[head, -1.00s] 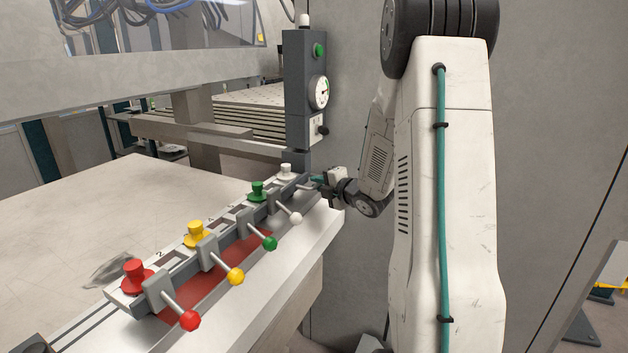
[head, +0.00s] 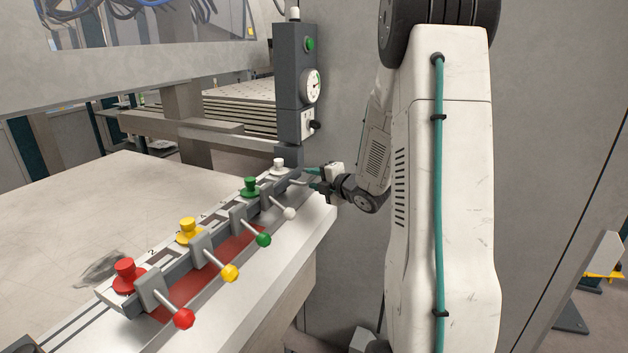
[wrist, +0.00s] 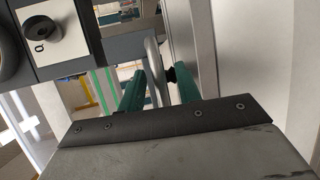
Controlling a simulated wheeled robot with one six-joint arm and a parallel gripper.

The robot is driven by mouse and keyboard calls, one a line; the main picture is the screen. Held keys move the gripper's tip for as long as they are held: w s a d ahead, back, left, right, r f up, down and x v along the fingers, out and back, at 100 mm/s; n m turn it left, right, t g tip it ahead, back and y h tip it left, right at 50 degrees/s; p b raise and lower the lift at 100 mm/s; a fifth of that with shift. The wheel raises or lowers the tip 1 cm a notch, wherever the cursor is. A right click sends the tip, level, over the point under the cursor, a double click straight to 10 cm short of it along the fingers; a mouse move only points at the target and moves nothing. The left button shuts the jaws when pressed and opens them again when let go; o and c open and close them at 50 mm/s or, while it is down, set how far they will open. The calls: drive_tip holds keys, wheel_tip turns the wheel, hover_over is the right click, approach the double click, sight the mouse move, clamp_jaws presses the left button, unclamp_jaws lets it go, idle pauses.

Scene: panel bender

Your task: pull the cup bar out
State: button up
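The cup bar (head: 222,232) lies along the machine table's right edge. It carries a red cup (head: 125,275), a yellow cup (head: 188,231), a green cup (head: 250,187) and a white cup (head: 279,167). Levers with matching ball knobs stick out to the right. A thin grey handle (head: 298,181) is at its far end. My gripper (head: 309,178) is at this handle, its green fingers apart.
A dark control post (head: 294,85) with a gauge and a knob stands just beyond the bar's far end, close to my gripper. The pale machine table (head: 60,225) is mostly clear on the left. A grey wall (head: 340,60) is behind my arm.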

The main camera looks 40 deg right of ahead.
drive_tip(key=s+r, duration=0.1)
drive_tip(key=s, duration=0.6)
drive_tip(key=shift+r, duration=0.15)
